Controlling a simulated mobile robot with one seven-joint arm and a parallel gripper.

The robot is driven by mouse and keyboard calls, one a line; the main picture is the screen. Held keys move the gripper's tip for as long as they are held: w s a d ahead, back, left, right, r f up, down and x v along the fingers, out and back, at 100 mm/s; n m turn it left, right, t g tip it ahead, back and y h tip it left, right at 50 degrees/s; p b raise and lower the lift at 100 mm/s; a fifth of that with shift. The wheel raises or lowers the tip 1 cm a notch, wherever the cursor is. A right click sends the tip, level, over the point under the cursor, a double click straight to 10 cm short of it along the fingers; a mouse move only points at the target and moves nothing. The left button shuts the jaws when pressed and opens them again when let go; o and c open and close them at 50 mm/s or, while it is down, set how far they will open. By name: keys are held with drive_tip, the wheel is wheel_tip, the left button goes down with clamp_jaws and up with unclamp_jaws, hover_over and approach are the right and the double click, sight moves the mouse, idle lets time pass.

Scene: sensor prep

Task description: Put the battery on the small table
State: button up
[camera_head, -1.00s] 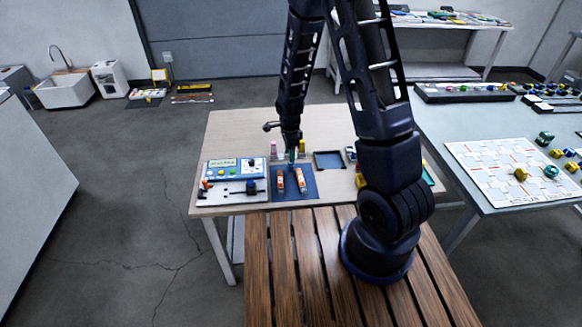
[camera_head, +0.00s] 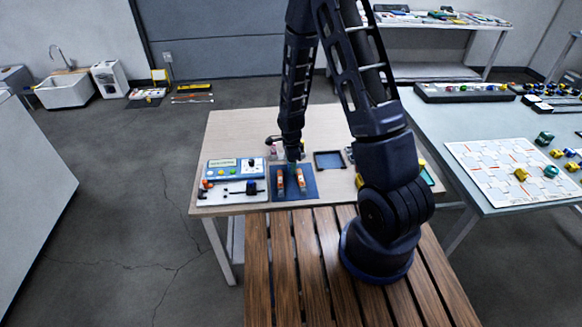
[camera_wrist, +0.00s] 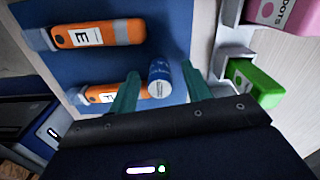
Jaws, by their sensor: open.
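A blue cylinder with a pale end, probably the battery (camera_wrist: 158,82), shows in the wrist view between my gripper's fingertips (camera_wrist: 160,72). The green fingers are open, one on either side of it; contact cannot be told. In the head view my gripper (camera_head: 293,163) is low over the blue mat (camera_head: 311,187), and the cylinder is not clearly visible. Two orange cylinders lie on the mat, one lettered E (camera_wrist: 97,34) and one lettered F (camera_wrist: 100,94). The mat is on a light wood-topped table (camera_head: 235,130); which table is the small one is unclear.
A white-and-blue panel (camera_head: 222,170) is left of the mat, and a dark square tray (camera_head: 329,160) is to its right. The wrist view shows green (camera_wrist: 255,82) and pink (camera_wrist: 285,14) items by a pale holder. A slatted bench (camera_head: 310,260) is in front.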

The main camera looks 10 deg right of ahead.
clamp_jaws()
wheel_tip(320, 180, up, 19)
drive_tip(key=w+d+f+n, duration=0.6)
drive_tip(key=w+d+n, duration=0.25)
drive_tip(key=w, duration=0.35)
drive_tip(key=w+d+f+n, duration=0.6)
drive_tip(key=w+d+n, duration=0.2)
drive_tip(key=w+d, duration=0.3)
drive_tip(key=s+d+m, duration=0.3)
drive_tip(key=s+d, duration=0.5)
drive_tip(key=s, duration=0.6)
drive_tip(key=shift+w+f, duration=0.15)
drive_tip(key=shift+f, duration=1.35)
drive_tip(key=shift+w+f, duration=0.15)
drive_tip(key=shift+f, duration=1.35)
drive_tip(key=shift+f, duration=0.1)
